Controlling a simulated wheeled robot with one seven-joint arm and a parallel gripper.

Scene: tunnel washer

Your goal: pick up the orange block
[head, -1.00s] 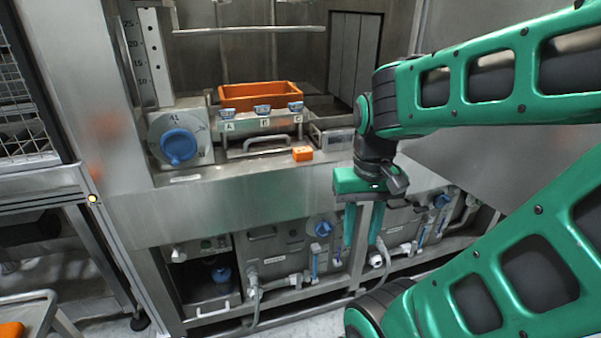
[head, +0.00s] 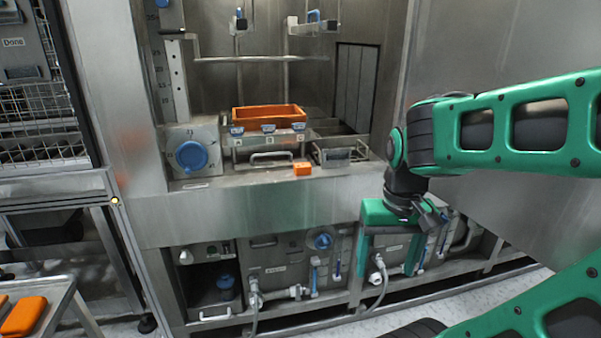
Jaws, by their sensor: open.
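The small orange block (head: 302,168) sits on the steel ledge of the washer, just in front of the rack below the orange bin. My gripper (head: 388,272) hangs fingers-down to the right of the block, in front of the washer's lower front. It shows lower in the picture than the block and apart from it. Its two green fingers are spread wide with nothing between them.
An orange bin (head: 268,116) stands behind three small blue-and-white cups. A blue knob (head: 191,155) is left of the block. A steel cart (head: 62,295) with orange pieces stands at lower left. Pipes and valves line the lower front.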

